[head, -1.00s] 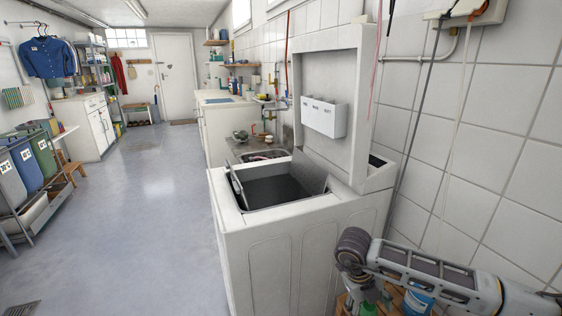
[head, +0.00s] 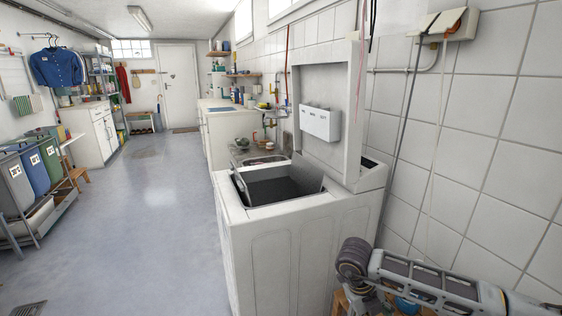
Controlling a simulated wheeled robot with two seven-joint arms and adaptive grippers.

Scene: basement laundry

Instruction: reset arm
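My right arm (head: 430,280) comes in from the lower right. It runs left to a dark ringed joint (head: 354,256) in front of the washing machine's right side. Below that joint the arm drops towards the bottom edge, and no fingertips show. My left arm and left gripper are not in view. A white top-loading washing machine (head: 285,250) stands in the middle with its lid (head: 325,75) raised and its dark drum opening showing.
Behind the washer are a sink (head: 262,160) and a white counter. A tiled wall (head: 480,150) closes the right side. Sorting bins (head: 35,172) on a rack stand at left. The floor (head: 140,235) between is clear. A wooden stool partly shows under my arm.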

